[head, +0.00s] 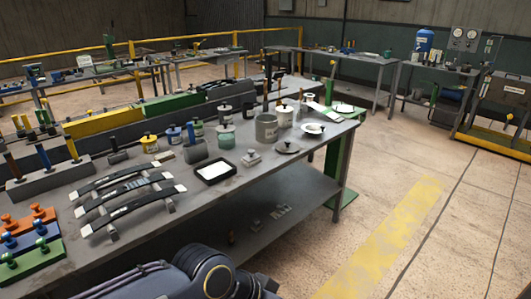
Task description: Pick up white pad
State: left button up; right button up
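A white pad (215,169), flat and roughly square with a black rim, lies on the grey workbench (255,187) near its front edge. Its white top is uncovered and nothing rests on it. A part of my own dark arm shows at the bottom of the head view, in front of and below the bench edge, apart from the pad. Neither of my grippers can be made out in the view.
Curved dark leaf springs (130,188) lie left of the pad. A grey cylinder (195,151) stands just behind it, and a small grey weight (251,157) sits to its right. Jars, cups and a white dish (313,128) stand farther back. Floor at right is clear.

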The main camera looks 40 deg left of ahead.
aim_at(251, 158)
jog(key=i+u, duration=0.45)
jog(key=i+l+u, duration=0.25)
jog(key=i+u, duration=0.45)
jog(key=u, duration=0.25)
jog(key=i+l+u, duration=0.2)
jog(key=u, duration=0.2)
jog(key=i+l+u, duration=0.15)
jog(key=u, duration=0.3)
jog(key=i+l+u, duration=0.2)
jog(key=u, duration=0.25)
jog(key=i+l+u, duration=0.1)
jog(key=l+u, duration=0.6)
jog(key=u, duration=0.15)
jog(key=i+l+u, duration=0.15)
jog(key=l+u, duration=0.35)
jog(key=l, duration=0.15)
jog(key=l+u, duration=0.45)
jog(key=l, duration=0.2)
